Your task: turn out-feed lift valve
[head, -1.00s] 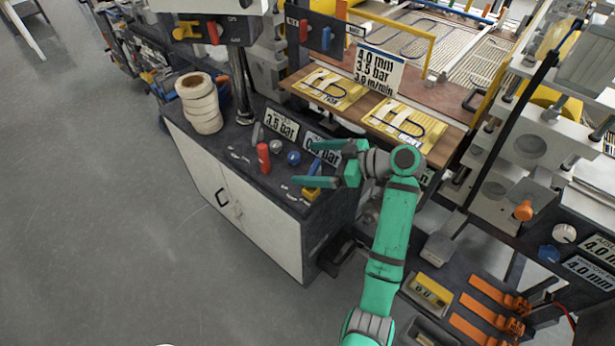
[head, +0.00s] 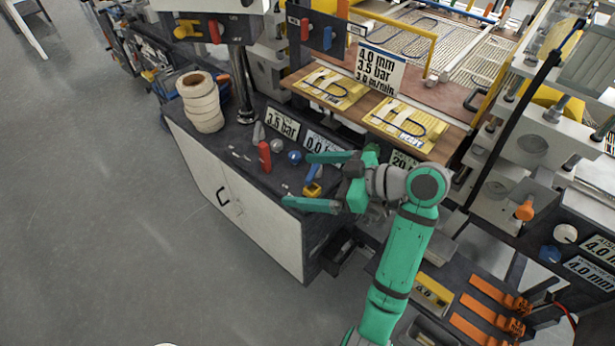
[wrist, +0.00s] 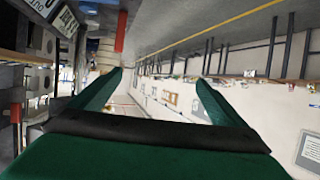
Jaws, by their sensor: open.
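A small valve with a blue lever (head: 313,172) and yellow base (head: 312,190) is on the dark cabinet top; no readable label tells me if it is the out-feed lift valve. My gripper (head: 296,180) is open, its green fingers pointing left on either side of this valve in the head view. I cannot tell how high above the valve they are, or whether they touch it. In the wrist view my gripper (wrist: 158,76) shows a wide, empty gap, and the valve is not clearly visible there.
A red upright handle (head: 264,156), a grey knob (head: 277,146) and a blue knob (head: 295,157) stand left of my fingers. Pressure signs (head: 282,124) line the back edge. White rolls (head: 202,103) stand at the far left. Open floor (head: 110,200) lies left of the cabinet.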

